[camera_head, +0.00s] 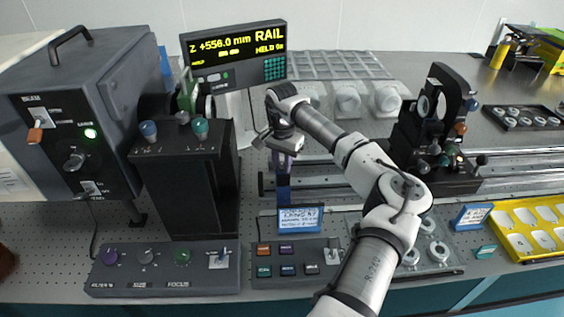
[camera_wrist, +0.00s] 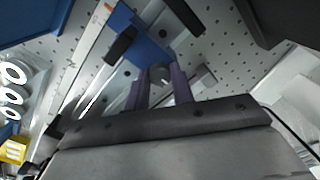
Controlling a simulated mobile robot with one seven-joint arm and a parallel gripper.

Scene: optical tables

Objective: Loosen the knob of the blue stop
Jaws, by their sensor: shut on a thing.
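The blue stop (camera_wrist: 147,42) is on the rail in the wrist view, with its blue body just beyond my fingers. In the head view the blue stop (camera_head: 283,188) stands as a dark blue upright piece behind a labelled sign. My gripper (camera_wrist: 159,78) has its two purple fingers on either side of a small grey knob (camera_wrist: 160,72), shut on it. In the head view my gripper (camera_head: 284,160) points down at the top of the stop. The knob is hidden there by the fingers, and its exact turn cannot be told.
A readout display (camera_head: 234,58) stands behind at the left. A dark box with knobs (camera_head: 185,180) is left of my gripper. A blue-framed sign (camera_head: 300,219) and a button panel (camera_head: 296,263) are in front. An optics mount (camera_head: 434,130) stands right on the rails.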

